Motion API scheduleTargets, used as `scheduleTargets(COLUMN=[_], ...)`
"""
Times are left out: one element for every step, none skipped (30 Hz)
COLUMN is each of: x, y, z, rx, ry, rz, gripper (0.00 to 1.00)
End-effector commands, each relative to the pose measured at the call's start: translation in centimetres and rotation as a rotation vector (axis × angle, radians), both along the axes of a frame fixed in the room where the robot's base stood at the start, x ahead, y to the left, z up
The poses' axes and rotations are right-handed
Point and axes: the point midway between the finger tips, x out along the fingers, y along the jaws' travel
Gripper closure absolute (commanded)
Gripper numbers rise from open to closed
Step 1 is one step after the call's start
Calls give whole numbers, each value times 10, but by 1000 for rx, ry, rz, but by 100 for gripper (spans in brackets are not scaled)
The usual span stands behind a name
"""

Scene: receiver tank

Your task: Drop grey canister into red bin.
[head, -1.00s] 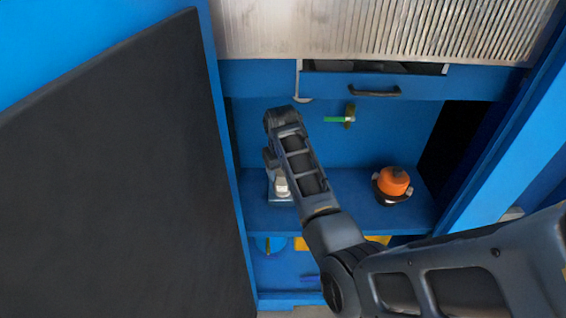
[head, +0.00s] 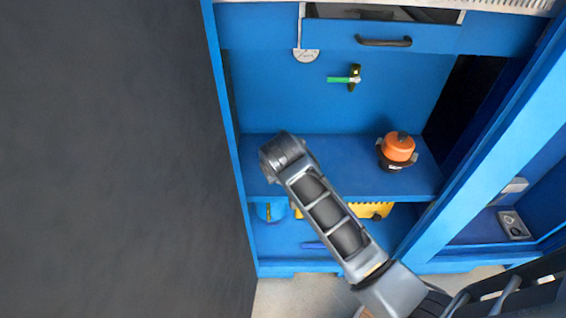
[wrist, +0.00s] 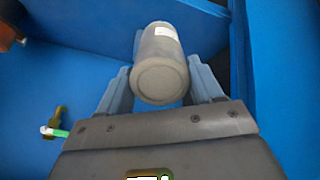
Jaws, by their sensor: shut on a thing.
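The grey canister (wrist: 160,62) is in the wrist view, a cylinder with a white label, between the two blue fingers of my gripper (wrist: 163,92). My gripper is shut on it. In the head view my arm hides both the gripper and the canister. I see no red bin in either view now.
A blue cabinet has a shelf (head: 345,181) bearing an orange-topped pot (head: 397,150) at right. A green-handled tool (head: 346,78) hangs on the back wall below a drawer handle (head: 383,41). A yellow item (head: 370,210) lies on the lower level. A large dark panel (head: 110,150) stands at left.

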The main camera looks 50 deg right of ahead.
Motion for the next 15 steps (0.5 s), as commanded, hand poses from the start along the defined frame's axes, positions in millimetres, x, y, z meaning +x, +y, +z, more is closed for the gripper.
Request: scheduleTargets(x=[-4, -6, -8, -10, -13, -16, -18, -21, -23, -25, -27, -31, -33, -35, -38], y=[4, 7, 11, 13, 16, 20, 22, 25, 29, 32, 35, 39, 42, 45, 48], z=[-8, -10, -5, -3, -3, -3, -3, -4, -4, -4, -5, -5, -5, -6, -6], rx=[-14, -20, -24, -26, -29, -33, -35, -37, -40, -42, -45, -49, -51, -53, -56], ry=[-9, -14, -19, -20, -21, -24, -27, -28, -30, -33, -35, -36, -39, -41, -44], rz=[3, 3, 3, 4, 3, 2, 2, 2, 3, 3, 1, 2, 2, 4, 3], gripper=[100, 100, 100, 100, 100, 100, 100, 100, 100, 100, 100, 100, 100, 100, 100])
